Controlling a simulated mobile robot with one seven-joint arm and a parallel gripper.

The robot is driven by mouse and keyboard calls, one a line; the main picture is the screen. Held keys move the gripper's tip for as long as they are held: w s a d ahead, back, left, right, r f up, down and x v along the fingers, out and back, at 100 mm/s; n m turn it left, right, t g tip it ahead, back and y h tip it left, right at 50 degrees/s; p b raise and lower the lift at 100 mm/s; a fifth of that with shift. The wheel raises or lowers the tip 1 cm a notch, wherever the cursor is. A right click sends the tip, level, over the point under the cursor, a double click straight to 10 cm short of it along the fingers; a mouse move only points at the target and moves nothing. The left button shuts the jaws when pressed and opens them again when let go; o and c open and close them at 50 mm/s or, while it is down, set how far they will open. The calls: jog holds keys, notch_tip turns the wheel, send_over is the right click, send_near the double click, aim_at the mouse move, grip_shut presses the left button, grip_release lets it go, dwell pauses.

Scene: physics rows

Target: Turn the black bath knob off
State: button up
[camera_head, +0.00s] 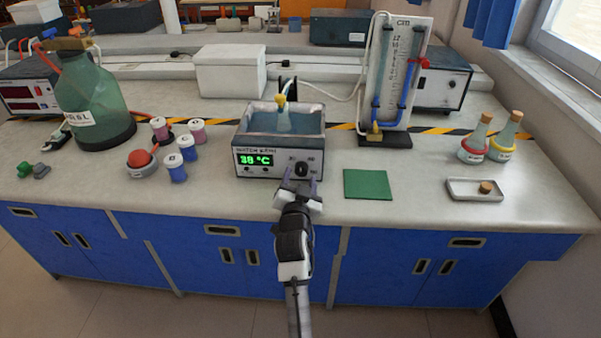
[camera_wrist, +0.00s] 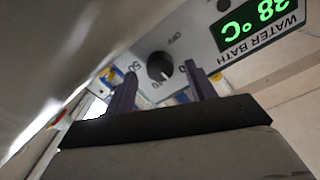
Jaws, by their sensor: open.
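The water bath (camera_head: 279,140) stands on the bench with a green display reading 38 °C. Its black knob (camera_head: 301,169) is on the right of the front panel, and it also shows in the wrist view (camera_wrist: 159,66). Marks including OFF and 50 are printed around the knob. My gripper (camera_head: 300,186) is just in front of the knob. In the wrist view, its two fingers (camera_wrist: 158,82) are apart, one on each side of the knob, with the knob between and beyond their tips. I see no clear contact with the knob.
A green mat (camera_head: 367,184) lies right of the bath. A manometer board (camera_head: 397,75) stands behind it. A white tray (camera_head: 478,190) and two flasks are at the right.

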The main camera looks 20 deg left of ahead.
jog(key=shift+x, duration=0.8)
jog(key=shift+c, duration=0.3)
jog(key=c, duration=0.9)
jog(key=shift+n, duration=0.3)
jog(key=n+p, duration=0.1)
jog(key=n, duration=0.3)
jog(key=shift+n, duration=0.3)
jog(key=n+p, duration=0.1)
jog(key=n, duration=0.4)
jog(key=shift+n, duration=0.3)
